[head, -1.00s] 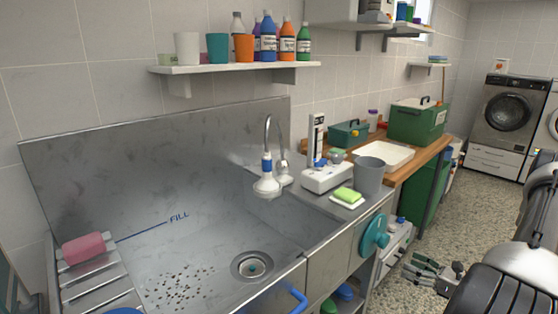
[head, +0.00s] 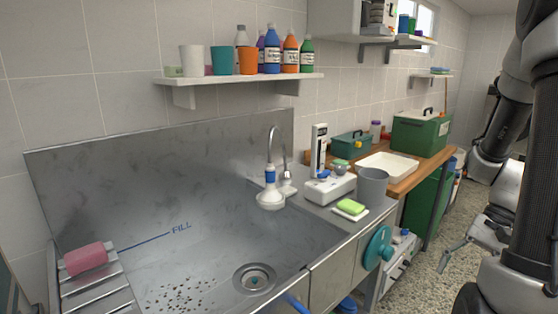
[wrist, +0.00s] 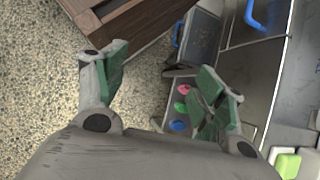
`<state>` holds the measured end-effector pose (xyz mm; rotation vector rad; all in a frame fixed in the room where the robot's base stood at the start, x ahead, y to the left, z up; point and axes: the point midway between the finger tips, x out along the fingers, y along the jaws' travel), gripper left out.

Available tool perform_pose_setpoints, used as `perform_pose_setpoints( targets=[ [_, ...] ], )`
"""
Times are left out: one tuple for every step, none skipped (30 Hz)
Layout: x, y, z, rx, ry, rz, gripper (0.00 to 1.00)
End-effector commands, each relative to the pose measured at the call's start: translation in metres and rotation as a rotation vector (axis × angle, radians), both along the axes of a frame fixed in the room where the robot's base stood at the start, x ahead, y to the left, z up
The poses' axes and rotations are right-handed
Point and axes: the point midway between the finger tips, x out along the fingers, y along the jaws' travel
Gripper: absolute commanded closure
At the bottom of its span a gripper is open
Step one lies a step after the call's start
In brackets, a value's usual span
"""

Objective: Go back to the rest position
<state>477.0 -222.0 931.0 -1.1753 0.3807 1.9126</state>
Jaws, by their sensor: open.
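My gripper (wrist: 160,85) is open and empty in the wrist view, with its green-padded fingers spread above the speckled floor and the front of the sink unit. In the head view my gripper (head: 462,245) shows partly at the right, to the right of the sink cabinet, with my dark arm links folded above it. It touches nothing that I can see.
The steel sink (head: 200,240) fills the left, with a pink sponge (head: 85,258) on its rack. A green sponge (head: 351,206) and a grey cup (head: 372,186) stand at its right edge. A brown wooden piece (wrist: 135,30) is close to the fingers. Speckled floor (wrist: 40,60) is free.

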Motion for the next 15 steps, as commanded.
perform_pose_setpoints(
  targets=[
    [-0.001, 0.001, 0.015, -0.054, -0.04, 0.069, 0.3],
    [-0.002, 0.001, 0.023, -0.083, -0.062, 0.108, 0.3],
    [-0.003, 0.001, 0.033, -0.123, -0.092, 0.158, 0.3],
    [-0.004, 0.002, 0.04, -0.151, -0.114, 0.196, 0.3],
    [-0.005, 0.002, 0.048, -0.181, -0.137, 0.234, 0.3],
    [-0.006, 0.003, 0.058, -0.218, -0.167, 0.281, 0.3],
    [-0.007, 0.004, 0.065, -0.245, -0.192, 0.315, 0.3],
    [-0.007, 0.005, 0.073, -0.272, -0.217, 0.348, 0.3],
    [-0.008, 0.007, 0.082, -0.306, -0.249, 0.391, 0.3],
    [-0.009, 0.009, 0.089, -0.332, -0.275, 0.421, 0.3],
    [-0.01, 0.011, 0.096, -0.356, -0.3, 0.453, 0.3],
    [-0.011, 0.014, 0.105, -0.388, -0.336, 0.489, 0.3],
    [-0.012, 0.016, 0.112, -0.411, -0.363, 0.516, 0.3],
    [-0.013, 0.019, 0.118, -0.431, -0.391, 0.542, 0.3],
    [-0.014, 0.023, 0.127, -0.458, -0.43, 0.575, 0.3]
  ],
)
